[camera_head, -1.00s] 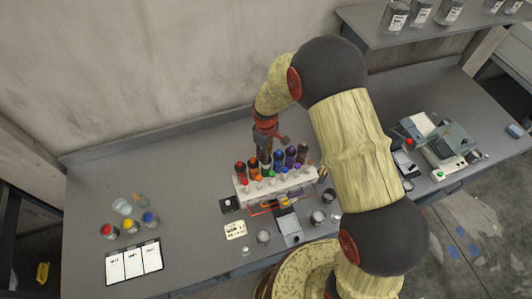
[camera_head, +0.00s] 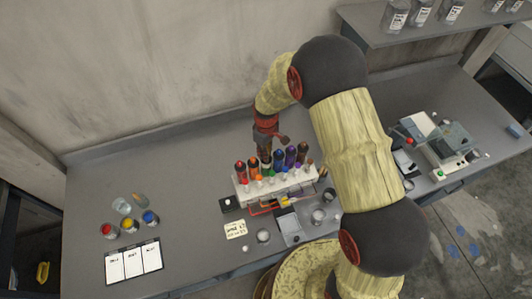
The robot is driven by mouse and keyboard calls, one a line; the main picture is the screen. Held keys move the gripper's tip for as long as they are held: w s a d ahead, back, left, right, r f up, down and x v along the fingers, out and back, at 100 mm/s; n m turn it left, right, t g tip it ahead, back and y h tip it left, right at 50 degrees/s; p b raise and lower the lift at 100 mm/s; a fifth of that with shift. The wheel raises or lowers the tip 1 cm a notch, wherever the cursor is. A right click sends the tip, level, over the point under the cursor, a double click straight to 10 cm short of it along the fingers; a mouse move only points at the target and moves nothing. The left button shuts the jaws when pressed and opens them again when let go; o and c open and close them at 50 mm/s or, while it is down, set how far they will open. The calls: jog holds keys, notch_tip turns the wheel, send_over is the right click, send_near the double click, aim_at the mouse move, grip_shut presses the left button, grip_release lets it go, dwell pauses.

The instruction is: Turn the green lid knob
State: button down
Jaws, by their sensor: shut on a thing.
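A white rack (camera_head: 247,188) on the grey bench holds a row of containers with coloured lids: red, brown, green, blue and purple. The green lid knob (camera_head: 266,168) is near the middle of the row, mostly hidden under my gripper. My gripper (camera_head: 266,154) points down over it from behind the rack. It is shut on the green lid knob, though the fingertips are small and partly hidden among the neighbouring containers.
Jars with red, yellow and blue contents (camera_head: 129,224) stand at the left by a clipboard (camera_head: 133,262). Small cups and a grey tray (camera_head: 289,226) lie in front of the rack. A bench device (camera_head: 448,150) stands at the right. The bench's left middle is clear.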

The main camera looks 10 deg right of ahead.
jog(key=m+b, duration=0.3)
jog(key=m, duration=0.1)
jog(key=shift+f, duration=0.1)
jog(key=m+b, duration=0.2)
jog(key=m, duration=0.3)
jog(key=shift+m+b, duration=0.3)
jog(key=shift+m, duration=0.1)
dwell(0.3)
jog(key=c, duration=2)
grip_release()
jog(key=shift+r, duration=0.2)
notch_tip(320, 180, up, 12)
